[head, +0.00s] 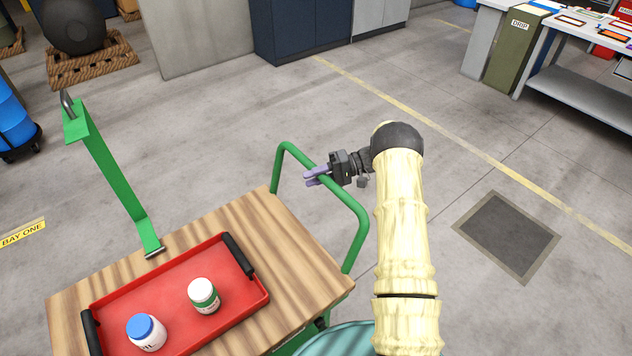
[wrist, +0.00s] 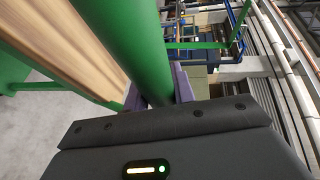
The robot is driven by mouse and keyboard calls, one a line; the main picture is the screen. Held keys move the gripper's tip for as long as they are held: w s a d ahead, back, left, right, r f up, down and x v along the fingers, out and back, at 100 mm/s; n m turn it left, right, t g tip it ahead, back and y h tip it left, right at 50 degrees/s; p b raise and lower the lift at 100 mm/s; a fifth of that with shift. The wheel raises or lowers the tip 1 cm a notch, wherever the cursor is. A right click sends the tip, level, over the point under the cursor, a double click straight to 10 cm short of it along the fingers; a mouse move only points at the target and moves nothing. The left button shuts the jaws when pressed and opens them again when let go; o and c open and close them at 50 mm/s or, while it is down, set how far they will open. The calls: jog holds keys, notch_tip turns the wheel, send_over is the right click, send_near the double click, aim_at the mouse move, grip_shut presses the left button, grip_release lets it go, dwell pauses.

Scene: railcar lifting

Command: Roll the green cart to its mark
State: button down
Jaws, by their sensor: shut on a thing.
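The green cart has a wooden deck (head: 300,243) and a green tube handle (head: 354,212) at its right end. My gripper (head: 318,175) is shut on the top bar of this handle, its purple fingers on either side of it. In the wrist view the green tube (wrist: 125,40) runs between the purple fingers (wrist: 160,85). A dark square with a tan border (head: 507,235) lies on the floor to the right of the cart. A yellow "BAY ONE" label (head: 22,232) lies at the left edge. I cannot tell which is the cart's mark.
A red tray (head: 185,287) on the deck holds a blue-capped jar (head: 146,333) and a green-and-white jar (head: 204,296). A green post (head: 110,175) rises at the deck's far side. Cabinets (head: 305,28) and a workbench (head: 575,88) stand behind. Floor between is clear.

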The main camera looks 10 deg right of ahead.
jog(key=shift+d+f, duration=0.1)
jog(key=shift+d, duration=0.1)
jog(key=c, duration=1.2)
grip_release()
jog(key=shift+w, duration=0.15)
jog(key=shift+o, duration=0.2)
jog(key=shift+w+d, duration=0.1)
jog(key=shift+d, duration=0.25)
jog(key=d+r+b, duration=0.3)
jog(key=d, duration=1.3)
jog(key=shift+d+b, duration=0.2)
jog(key=shift+b, duration=0.2)
